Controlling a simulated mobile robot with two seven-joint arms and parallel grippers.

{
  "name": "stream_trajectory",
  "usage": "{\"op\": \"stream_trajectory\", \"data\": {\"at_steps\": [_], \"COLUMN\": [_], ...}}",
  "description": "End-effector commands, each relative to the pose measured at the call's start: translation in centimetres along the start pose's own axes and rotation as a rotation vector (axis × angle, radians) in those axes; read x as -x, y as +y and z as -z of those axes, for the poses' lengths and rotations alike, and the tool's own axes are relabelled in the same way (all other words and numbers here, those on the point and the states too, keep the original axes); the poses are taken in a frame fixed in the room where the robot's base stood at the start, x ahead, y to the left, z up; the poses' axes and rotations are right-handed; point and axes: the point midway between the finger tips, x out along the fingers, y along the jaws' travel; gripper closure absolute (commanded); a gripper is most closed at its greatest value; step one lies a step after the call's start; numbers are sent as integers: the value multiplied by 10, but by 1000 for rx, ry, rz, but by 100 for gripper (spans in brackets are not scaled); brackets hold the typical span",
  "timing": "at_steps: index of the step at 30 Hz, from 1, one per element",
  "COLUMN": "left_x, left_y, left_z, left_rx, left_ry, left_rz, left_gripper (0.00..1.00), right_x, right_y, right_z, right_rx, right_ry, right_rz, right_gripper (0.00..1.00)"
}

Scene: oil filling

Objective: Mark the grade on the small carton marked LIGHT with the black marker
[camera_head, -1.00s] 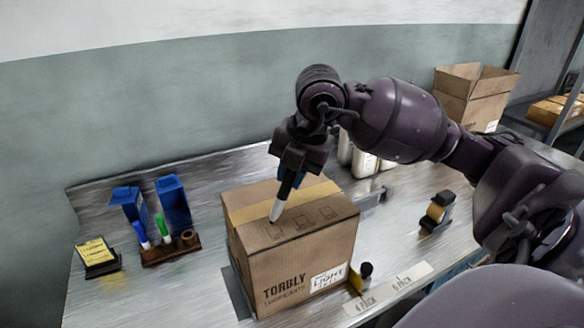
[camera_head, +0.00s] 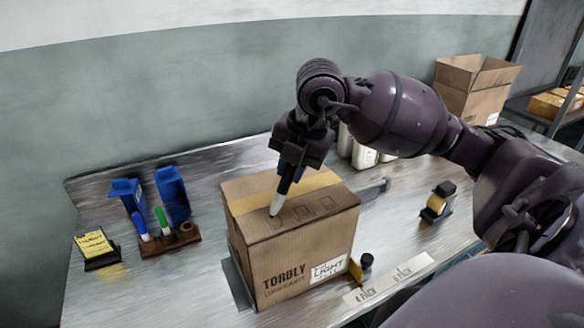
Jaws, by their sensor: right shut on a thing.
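The small carton (camera_head: 305,250) stands closed on the metal bench, with tape across its top. My right gripper (camera_head: 288,178) is shut on the black marker (camera_head: 280,197), which points down and is tilted. The marker's pale lower end is at or just above the left printed box; I cannot tell if it touches. No mark shows clearly. My left gripper is not in view.
A brown pen holder (camera_head: 172,243) with a blue and a green marker stands left, beside blue cartons (camera_head: 172,195) and a yellow note block (camera_head: 95,248). A tape dispenser (camera_head: 437,203) sits right. White bottles (camera_head: 362,155) stand behind; an open box (camera_head: 472,90) is at the back right.

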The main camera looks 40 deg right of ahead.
Motion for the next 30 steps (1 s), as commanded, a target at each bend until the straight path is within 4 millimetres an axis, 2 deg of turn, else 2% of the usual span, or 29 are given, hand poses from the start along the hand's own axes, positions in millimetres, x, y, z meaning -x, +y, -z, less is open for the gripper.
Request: {"op": "stream_trajectory", "data": {"at_steps": [30], "left_x": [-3], "left_y": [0], "left_z": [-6], "left_rx": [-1], "left_ry": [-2], "left_rz": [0], "left_gripper": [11], "right_x": [-6], "right_y": [-2], "right_z": [0], "right_rx": [0], "right_ry": [-1], "right_rz": [-1], "right_gripper": [100]}}
